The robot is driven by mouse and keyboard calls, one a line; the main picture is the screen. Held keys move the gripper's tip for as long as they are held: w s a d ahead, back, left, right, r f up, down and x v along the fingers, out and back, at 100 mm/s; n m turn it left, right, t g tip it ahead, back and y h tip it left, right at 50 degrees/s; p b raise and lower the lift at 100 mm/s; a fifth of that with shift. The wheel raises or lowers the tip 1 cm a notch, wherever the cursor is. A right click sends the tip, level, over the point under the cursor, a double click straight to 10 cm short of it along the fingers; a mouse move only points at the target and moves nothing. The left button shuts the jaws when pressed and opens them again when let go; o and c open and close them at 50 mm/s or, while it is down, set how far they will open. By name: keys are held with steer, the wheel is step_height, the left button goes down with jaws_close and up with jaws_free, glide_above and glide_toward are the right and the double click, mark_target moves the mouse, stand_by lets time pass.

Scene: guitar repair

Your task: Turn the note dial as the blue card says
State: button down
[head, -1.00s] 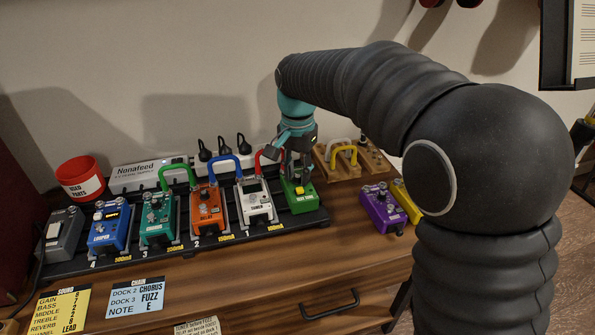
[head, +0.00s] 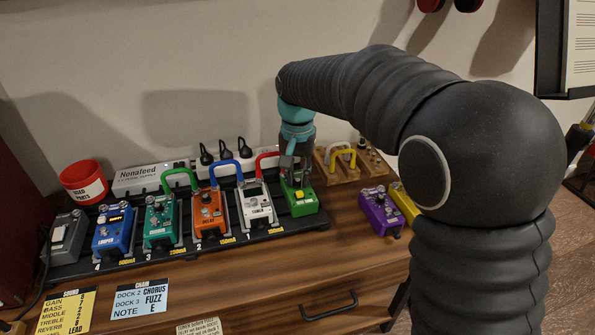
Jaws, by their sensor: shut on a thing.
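The blue card (head: 139,298) lies at the front left of the table and reads DOCK 2 CHORUS, DOCK 3 FUZZ, NOTE E. A green pedal (head: 303,207) with a yellow part on its front sits at the right end of the pedal board. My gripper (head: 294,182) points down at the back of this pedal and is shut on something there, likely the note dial. The dial is hidden by the fingers, so its setting cannot be read.
White tuner (head: 257,216), orange (head: 211,224), teal (head: 162,231) and blue (head: 113,241) pedals stand left of the green one. A red patch cable (head: 268,157) arches close by my gripper. A purple pedal (head: 380,218) lies to the right, with bare table between.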

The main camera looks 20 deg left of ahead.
mark_target(297, 179)
steer(key=shift+n+p, duration=0.4)
steer(key=shift+n, duration=0.7)
steer(key=c, duration=1.3)
jaws_free()
steer(key=shift+r, duration=0.15)
step_height(297, 179, up, 12)
steer(key=shift+f, duration=0.1)
steer(key=shift+a, duration=0.1)
